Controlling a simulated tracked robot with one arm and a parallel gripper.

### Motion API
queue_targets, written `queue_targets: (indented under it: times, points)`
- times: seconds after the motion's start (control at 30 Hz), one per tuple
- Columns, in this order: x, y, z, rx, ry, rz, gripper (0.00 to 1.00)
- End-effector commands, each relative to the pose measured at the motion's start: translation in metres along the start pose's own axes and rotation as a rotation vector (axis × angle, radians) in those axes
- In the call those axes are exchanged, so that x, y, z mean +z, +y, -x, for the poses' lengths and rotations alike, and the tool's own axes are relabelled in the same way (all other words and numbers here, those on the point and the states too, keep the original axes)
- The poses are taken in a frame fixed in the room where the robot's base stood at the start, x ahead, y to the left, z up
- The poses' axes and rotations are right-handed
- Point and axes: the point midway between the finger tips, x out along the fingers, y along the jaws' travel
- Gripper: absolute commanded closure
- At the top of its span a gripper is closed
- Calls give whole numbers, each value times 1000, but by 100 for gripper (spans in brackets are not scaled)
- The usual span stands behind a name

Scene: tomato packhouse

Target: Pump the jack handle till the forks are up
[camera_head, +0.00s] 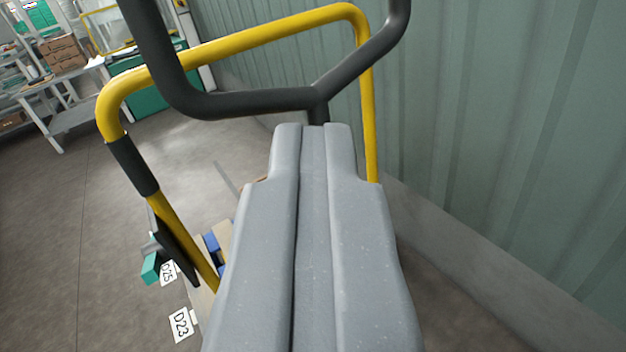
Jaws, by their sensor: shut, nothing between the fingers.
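My gripper (313,130) fills the lower middle, grey and shut, with nothing seen between its fingers. Its tips point at the stem of a black looped handle (245,104), which looks like the jack handle. The stem runs down behind the tips, so I cannot tell whether they touch it. A yellow tubular hoop (245,40) stands around and behind the black handle, with a black sleeve (132,166) on its left leg. The forks are not seen; my gripper hides much of the area below.
A ribbed green wall (510,130) with a grey kerb (500,270) runs close on the right. A table (70,88) with cardboard boxes (62,53) stands back left. The left floor (60,230) is clear.

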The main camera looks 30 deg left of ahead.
Motion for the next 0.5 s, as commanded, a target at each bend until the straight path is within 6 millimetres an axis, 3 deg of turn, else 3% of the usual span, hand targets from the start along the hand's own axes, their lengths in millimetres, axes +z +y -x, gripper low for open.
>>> queue_targets:
  times: [0.17, 0.2, 0.33, 0.37, 0.5]
  points:
    - [0, 0, 0, 0, 0, 0, 100]
    - [0, 0, 0, 0, 0, 0, 96]
    - [0, 0, 0, 0, 0, 0, 60]
    - [0, 0, 0, 0, 0, 0, 56]
    - [0, 0, 0, 1, 0, 0, 56]
